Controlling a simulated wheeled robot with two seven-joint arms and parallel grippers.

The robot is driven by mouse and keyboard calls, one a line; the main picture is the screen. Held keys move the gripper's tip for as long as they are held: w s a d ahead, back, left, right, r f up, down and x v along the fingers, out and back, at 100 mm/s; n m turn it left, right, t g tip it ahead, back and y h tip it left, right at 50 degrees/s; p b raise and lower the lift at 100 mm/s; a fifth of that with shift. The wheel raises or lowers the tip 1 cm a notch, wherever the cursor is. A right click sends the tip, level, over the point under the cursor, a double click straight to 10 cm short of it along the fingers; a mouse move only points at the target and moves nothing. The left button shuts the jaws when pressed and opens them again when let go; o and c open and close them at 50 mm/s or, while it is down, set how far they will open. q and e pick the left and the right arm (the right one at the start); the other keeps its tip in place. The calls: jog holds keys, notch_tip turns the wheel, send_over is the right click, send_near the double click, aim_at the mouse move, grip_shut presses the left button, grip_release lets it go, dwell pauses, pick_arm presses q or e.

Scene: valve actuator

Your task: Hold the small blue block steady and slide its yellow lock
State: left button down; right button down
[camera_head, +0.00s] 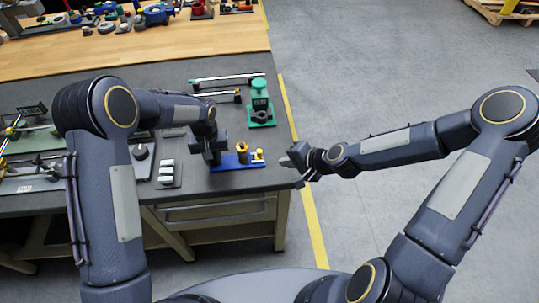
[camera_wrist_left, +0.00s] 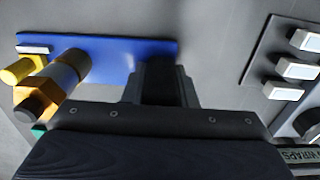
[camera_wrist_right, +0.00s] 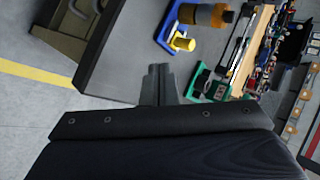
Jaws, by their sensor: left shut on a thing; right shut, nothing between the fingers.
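The small blue block (camera_head: 226,166) lies flat near the front edge of the dark workbench. A brass hex fitting (camera_head: 242,149) stands on it, and the yellow lock (camera_head: 258,155) is at its right end. My left gripper (camera_head: 216,160) is shut on the block's left part. In the left wrist view the fingers (camera_wrist_left: 165,72) overlap the blue plate (camera_wrist_left: 115,48), away from the yellow lock (camera_wrist_left: 18,70); their exact contact is hidden. My right gripper (camera_head: 296,160) is shut and empty, right of the lock at the bench's edge. Its fingertips (camera_wrist_right: 158,72) are apart from the lock (camera_wrist_right: 183,44).
A green valve stand (camera_head: 261,105) stands behind the block. A keypad with white buttons (camera_head: 168,172) and a black knob panel (camera_head: 142,152) lie to the left. Thin rods (camera_head: 228,78) lie at the back. Open floor (camera_head: 400,85) is right of the bench.

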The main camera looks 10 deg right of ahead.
aim_at(263, 166)
pick_arm(q)
jog(key=shift+s+f, duration=0.25)
jog(key=shift+f, duration=0.05)
pick_arm(e)
jog(key=x, duration=0.4)
jog(key=shift+s, duration=0.15)
jog(key=shift+w+a+r, duration=0.1)
jog(key=shift+w+a, duration=0.8)
jog(key=shift+w, duration=0.05)
jog(key=shift+w+a, duration=0.4)
jog(key=shift+w, duration=0.05)
jog(key=shift+a, duration=0.1)
jog(key=shift+a, duration=1.05)
jog(key=shift+s, duration=0.1)
